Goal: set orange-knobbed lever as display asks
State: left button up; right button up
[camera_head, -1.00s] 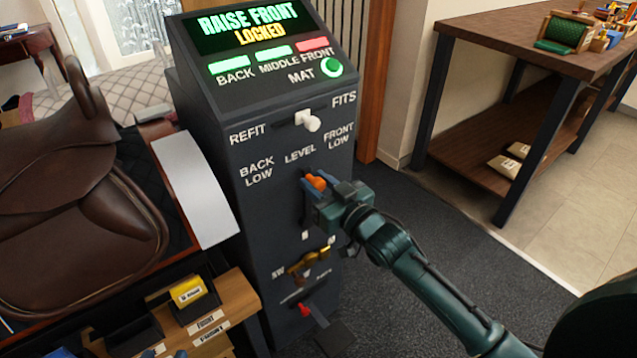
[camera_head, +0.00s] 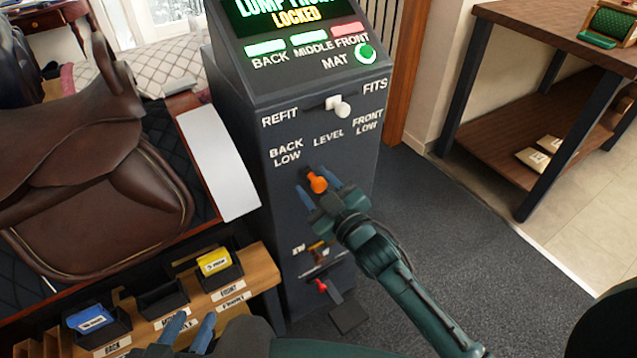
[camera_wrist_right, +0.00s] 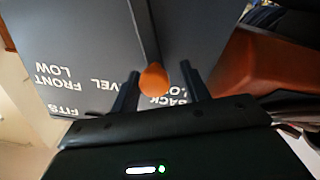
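The orange-knobbed lever (camera_head: 317,183) is on the front of the dark console (camera_head: 240,150), below the labels BACK LOW, LEVEL and FRONT LOW. Its knob also shows in the right wrist view (camera_wrist_right: 153,79). My right gripper (camera_head: 321,197) is open, its fingers on either side of the knob with gaps visible in the wrist view (camera_wrist_right: 160,90). The display (camera_head: 285,14) is cut off at the top; it seems to read LUMP FRONT, with LOCKED below. My left gripper (camera_head: 190,328) is open and empty at the bottom edge, near the card bins.
A white knob (camera_head: 341,107) sits between REFIT and FITS. A brass lever (camera_head: 318,252) and a red-tipped lever (camera_head: 322,286) are lower on the console. A brown saddle (camera_head: 90,170) stands at left, with a wooden bin rack (camera_head: 262,272) below. Floor at right is clear.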

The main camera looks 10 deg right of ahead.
jog(key=shift+o, duration=0.3)
jog(key=shift+d, duration=0.1)
jog(key=shift+s, duration=0.1)
pick_arm(q)
jog(key=shift+w+d+f+g+p, duration=0.1)
jog(key=shift+d+f+g+p, duration=0.15)
jog(key=shift+p, duration=0.2)
pick_arm(e)
jog(key=v, duration=1.3)
pick_arm(q)
jog(key=shift+r, duration=0.1)
pick_arm(e)
jog(key=shift+r, duration=0.1)
